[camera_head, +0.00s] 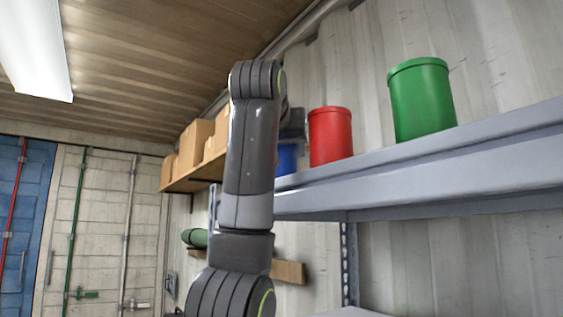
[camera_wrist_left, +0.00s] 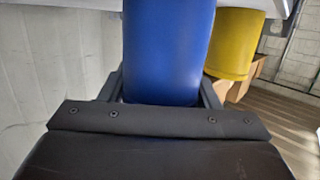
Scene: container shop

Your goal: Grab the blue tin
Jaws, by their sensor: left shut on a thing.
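The blue tin (camera_wrist_left: 168,48) stands between the two fingers of my left gripper (camera_wrist_left: 161,88) in the left wrist view, with a finger along each side of it. The gripper is shut on the tin. In the head view, a part of the blue tin (camera_head: 287,159) shows beside my left arm at the shelf. The arm hides the rest of the tin and most of the gripper. I cannot tell whether the tin's base touches the shelf. My right gripper is in neither view.
A red tin (camera_head: 331,137) stands close to the right of the blue one on the grey metal shelf (camera_head: 430,184). A green tin (camera_head: 421,98) stands farther right. A yellow tin (camera_wrist_left: 235,43) shows in the wrist view. Cardboard boxes (camera_head: 194,142) sit on a wall shelf behind.

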